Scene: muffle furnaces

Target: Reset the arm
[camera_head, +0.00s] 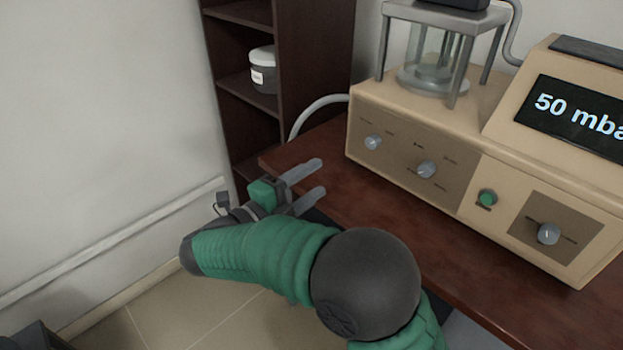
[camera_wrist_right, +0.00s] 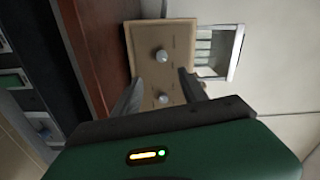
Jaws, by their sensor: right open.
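My right gripper (camera_head: 318,178) is open and empty. It is beside the left front edge of the wooden table, with its fingers pointing right toward the beige machine. Its green arm bends across the lower middle of the head view. In the right wrist view the two fingers of the gripper (camera_wrist_right: 163,88) stand apart, with nothing between them but the machine's front panel farther off. My left gripper does not show clearly in either view.
A beige machine (camera_head: 470,195) with knobs, a green button and a "50 mba" display (camera_head: 580,115) stands on the brown table (camera_head: 440,250). A glass chamber (camera_head: 430,65) sits on top. A dark shelf (camera_head: 315,60) holds a white jar (camera_head: 263,72). Floor (camera_head: 150,320) shows lower left.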

